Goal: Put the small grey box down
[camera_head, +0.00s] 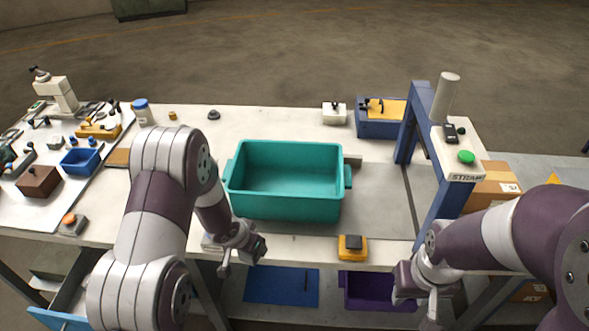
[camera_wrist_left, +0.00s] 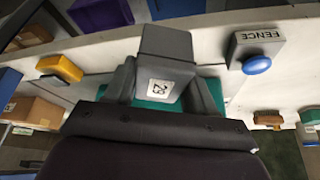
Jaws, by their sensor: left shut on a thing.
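The small grey box (camera_wrist_left: 166,66), with a white label reading 29, is between the fingers of my left gripper (camera_wrist_left: 166,88) in the left wrist view. In the head view my left gripper (camera_head: 243,254) is near the table's front edge, in front of the teal bin (camera_head: 284,207); the box is mostly hidden there by the gripper and arm. My right gripper (camera_head: 420,298) is empty, with its fingers apart, in front of the table's front edge at the right.
A grey FENCE box (camera_wrist_left: 256,48) with a blue button is close beside the held box. A yellow-and-black block (camera_head: 352,248) sits at the table's front edge. A blue frame (camera_head: 443,190) stands at the right. The back middle of the table (camera_head: 250,122) is largely clear.

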